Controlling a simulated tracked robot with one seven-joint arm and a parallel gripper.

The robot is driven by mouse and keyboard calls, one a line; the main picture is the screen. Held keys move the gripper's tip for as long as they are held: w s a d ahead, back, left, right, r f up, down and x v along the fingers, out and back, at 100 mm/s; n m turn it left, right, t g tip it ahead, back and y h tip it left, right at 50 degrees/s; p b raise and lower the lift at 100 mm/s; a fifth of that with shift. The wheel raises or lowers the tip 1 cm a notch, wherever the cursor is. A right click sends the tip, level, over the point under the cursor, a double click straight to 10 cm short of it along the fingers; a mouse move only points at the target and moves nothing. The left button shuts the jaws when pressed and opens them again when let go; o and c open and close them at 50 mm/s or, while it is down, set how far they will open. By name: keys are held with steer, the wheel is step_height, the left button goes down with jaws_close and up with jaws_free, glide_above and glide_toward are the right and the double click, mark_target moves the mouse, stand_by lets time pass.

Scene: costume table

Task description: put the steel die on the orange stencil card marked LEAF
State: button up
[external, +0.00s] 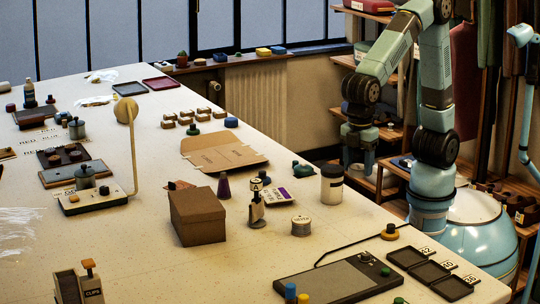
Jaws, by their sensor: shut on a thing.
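My gripper (359,164) hangs pointing down at the right, past the table's far right edge and behind the white jar. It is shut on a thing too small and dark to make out. I cannot pick out the steel die for certain anywhere. A small orange-brown card (179,185) lies flat on the table behind the brown box, which hides part of it. Its marking cannot be read, so I cannot tell whether it is the LEAF card. A white and purple card (279,197) lies to its right.
An open cardboard folder (222,151) lies behind. A dark console (340,283) and black trays (433,270) fill the front right.

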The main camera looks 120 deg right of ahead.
steer(key=w+d+m, duration=0.7)
steer(key=w+d, duration=0.7)
steer(key=d, duration=0.4)
steer(key=w+d+m, duration=0.2)
steer(key=d+m, duration=0.1)
steer(key=d, duration=0.8)
steer(key=w+d+m, duration=0.2)
steer(key=d+m, duration=0.1)
steer(key=d, duration=0.7)
glide_above(188, 184)
steer(key=shift+m, duration=0.3)
steer(key=f, duration=0.9)
steer(key=shift+s+a+f, duration=0.15)
steer(key=shift+s+a, duration=0.05)
steer(key=shift+w+f, duration=0.15)
steer(key=shift+f, duration=0.15)
steer(key=shift+w+f, duration=0.1)
steer(key=shift+f, duration=1.5)
